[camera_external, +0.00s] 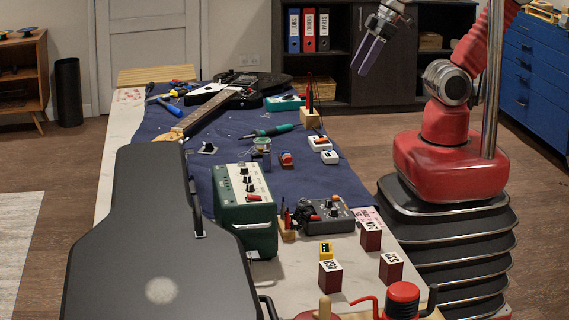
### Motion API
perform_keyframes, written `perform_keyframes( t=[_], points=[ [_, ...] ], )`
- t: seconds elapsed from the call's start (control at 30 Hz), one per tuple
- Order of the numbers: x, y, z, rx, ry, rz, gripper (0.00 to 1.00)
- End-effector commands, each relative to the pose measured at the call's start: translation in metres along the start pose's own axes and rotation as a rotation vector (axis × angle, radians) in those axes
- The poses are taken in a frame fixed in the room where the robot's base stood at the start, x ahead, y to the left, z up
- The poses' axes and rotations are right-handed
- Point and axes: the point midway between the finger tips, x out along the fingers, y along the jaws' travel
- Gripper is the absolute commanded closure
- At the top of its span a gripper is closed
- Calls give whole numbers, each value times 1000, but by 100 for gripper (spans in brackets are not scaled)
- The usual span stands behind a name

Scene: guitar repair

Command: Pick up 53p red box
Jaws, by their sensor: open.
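Three dark red boxes with white labelled tops stand at the near right of the workbench. The one on the right (391,273) has a label that seems to read 53P upside down, though the print is small. A second red box (330,281) stands to its left, and a third red box (371,241) stands behind it. Their labels are hard to read.
A pedal (325,216) and a green amplifier (245,210) stand behind and to the left. A black guitar case (150,240) fills the near left. A red-topped object (403,298) stands at the front edge.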

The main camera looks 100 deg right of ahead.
Motion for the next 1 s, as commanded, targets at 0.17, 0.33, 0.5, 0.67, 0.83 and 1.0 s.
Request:
perform_keyframes(
  t=[0.17,0.33,0.5,0.67,0.83,1.0],
  points=[
    [0,0,0,0,0,-1,48],
    [4,-10,-2,17,-21,-31,48],
    [17,-40,-8,74,-86,-119,48],
    [30,-78,-14,153,-173,-223,48],
    [43,-120,-19,243,-271,-321,48],
    [56,-162,-24,338,-375,-407,48]
  ],
)
